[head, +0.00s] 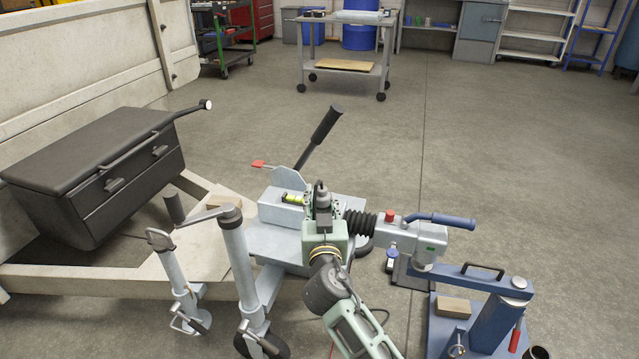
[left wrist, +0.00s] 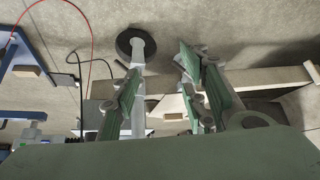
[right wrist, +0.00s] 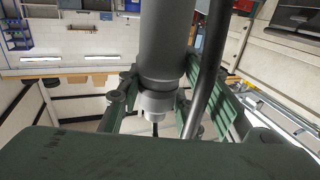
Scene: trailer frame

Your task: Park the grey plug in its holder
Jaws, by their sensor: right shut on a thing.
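My right gripper (head: 322,215) is above the trailer's drawbar in the head view. It is shut on the grey plug (head: 323,197), which stands roughly upright between its fingers. In the right wrist view the plug (right wrist: 165,40) is a thick grey cylinder with a paler collar between the fingers, and a dark cable runs beside it. I cannot make out the holder with certainty. My left gripper (left wrist: 160,95) shows in the left wrist view with its two green fingers wide apart and nothing between them. I cannot make it out in the head view.
Close to the right gripper are the handbrake lever (head: 325,126), the black bellows (head: 360,225) and the coupling with its blue handle (head: 440,220). Left are the jockey wheel post (head: 238,265) and a black toolbox (head: 90,175). A blue stand (head: 480,280) is at right.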

